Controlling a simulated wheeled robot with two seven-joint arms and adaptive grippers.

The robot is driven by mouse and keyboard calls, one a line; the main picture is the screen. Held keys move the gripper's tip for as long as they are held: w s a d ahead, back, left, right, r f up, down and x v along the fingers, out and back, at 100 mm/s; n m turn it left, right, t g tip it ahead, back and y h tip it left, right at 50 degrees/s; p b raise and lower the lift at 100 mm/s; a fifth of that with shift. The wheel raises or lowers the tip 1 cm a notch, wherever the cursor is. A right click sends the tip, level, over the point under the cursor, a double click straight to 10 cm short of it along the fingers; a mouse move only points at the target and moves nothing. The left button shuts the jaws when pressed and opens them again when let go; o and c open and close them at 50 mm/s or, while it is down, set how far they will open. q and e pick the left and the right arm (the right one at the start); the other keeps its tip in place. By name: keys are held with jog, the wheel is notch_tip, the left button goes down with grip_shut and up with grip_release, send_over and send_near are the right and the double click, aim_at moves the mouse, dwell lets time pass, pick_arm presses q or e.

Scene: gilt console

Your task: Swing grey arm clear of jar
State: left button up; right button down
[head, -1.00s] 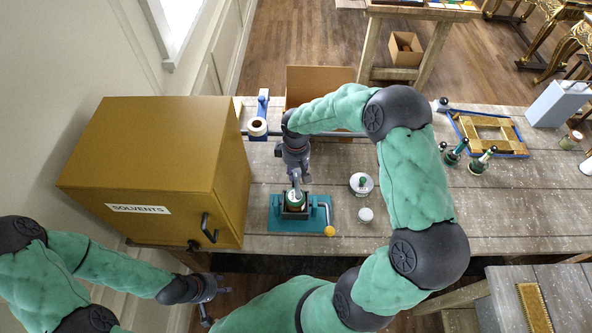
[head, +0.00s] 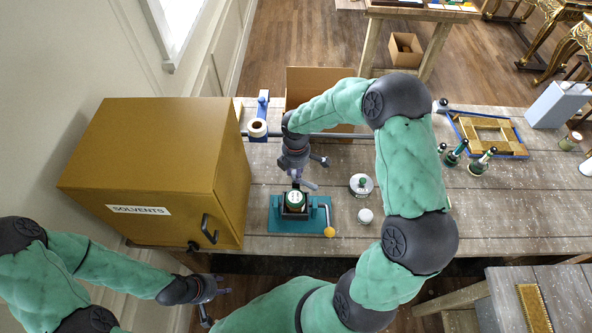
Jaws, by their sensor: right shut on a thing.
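A jar (head: 296,201) with a green and white top sits upright in a teal fixture (head: 275,222) on the bench. My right gripper (head: 303,181) is above and just behind the jar, shut on a small grey piece that looks like the grey arm (head: 310,186); its grip point is partly hidden by the fingers. The grey piece points right, and most of the jar's top shows. A crank with an orange knob (head: 329,232) is at the fixture's right side. My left gripper (head: 214,305) is open and empty in front of the bench, below the cabinet.
A yellow solvents cabinet (head: 150,170) stands left of the fixture. A tin (head: 361,185) and a small white-lidded jar (head: 365,215) stand to the right. A grey bar (head: 345,135) and cardboard box (head: 305,90) are behind. Bottles (head: 478,165) stand farther right.

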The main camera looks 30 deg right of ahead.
jog(key=n+p, duration=0.1)
jog(key=n, duration=0.4)
jog(key=shift+n+p, duration=0.35)
jog(key=shift+n, duration=0.05)
dwell(0.3)
jog(key=c, duration=0.9)
grip_release()
jog(key=shift+o, duration=0.2)
notch_tip(320, 180, up, 12)
